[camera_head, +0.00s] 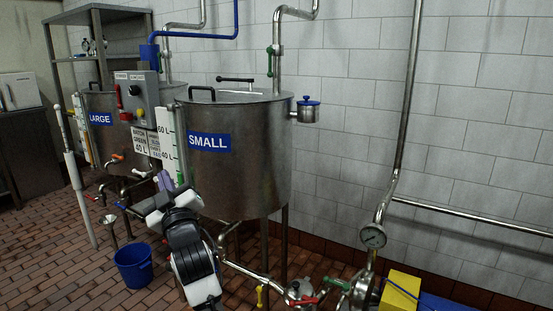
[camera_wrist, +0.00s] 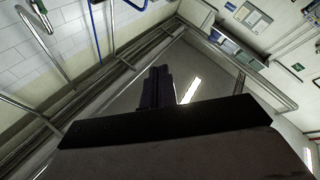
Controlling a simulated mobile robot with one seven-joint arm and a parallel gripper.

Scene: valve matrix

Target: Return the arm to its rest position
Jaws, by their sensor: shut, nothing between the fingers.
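My gripper (camera_wrist: 157,86) shows in the wrist view as two dark fingers pressed together, with nothing between them. In the head view my white and black arm is raised at the lower centre, in front of the steel tank labelled SMALL (camera_head: 250,155). The arm's end is near the tank's lower left side and overlaps it in the picture. I cannot tell whether they touch. The wrist view is steeply tilted.
A LARGE tank (camera_head: 98,145) stands at the left behind a control box (camera_head: 138,93). A blue bucket (camera_head: 133,266) is on the brick floor, left of my arm. Pipes with a gauge (camera_head: 373,236) and a yellow box (camera_head: 400,292) are at the right. Open floor lies at the lower left.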

